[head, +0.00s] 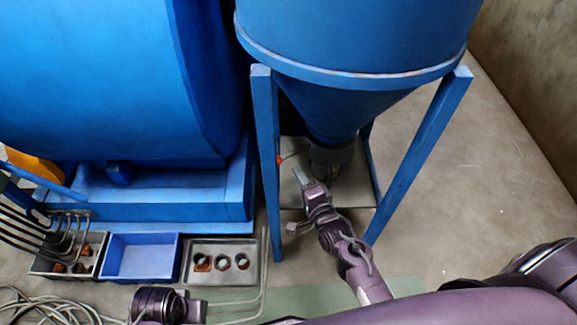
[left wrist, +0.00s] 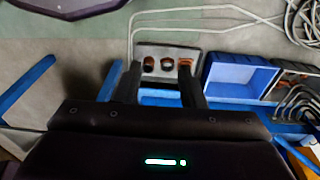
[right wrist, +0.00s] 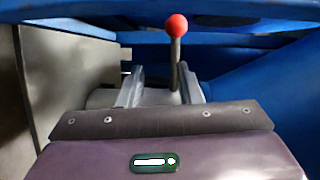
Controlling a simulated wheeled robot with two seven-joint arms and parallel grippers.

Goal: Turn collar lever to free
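The collar lever is a thin grey rod with a red ball knob (right wrist: 176,26) in the right wrist view. Its knob also shows small in the head view (head: 279,160), beside the grey collar (head: 332,158) under the blue hopper cone. My right gripper (right wrist: 163,85) is open, with its fingers apart. The rod stands upright in the picture between the fingers, nearer the right one; I cannot tell whether it touches. In the head view my right gripper (head: 312,178) is just in front of the collar. My left gripper (left wrist: 158,82) is open and empty, away from the lever.
Blue hopper legs (head: 420,150) stand on both sides of the collar. A grey tray (head: 256,262) with three round fittings, an empty blue bin (head: 175,258) and a bin of hoses (head: 40,265) stand at lower left. The floor at right is clear.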

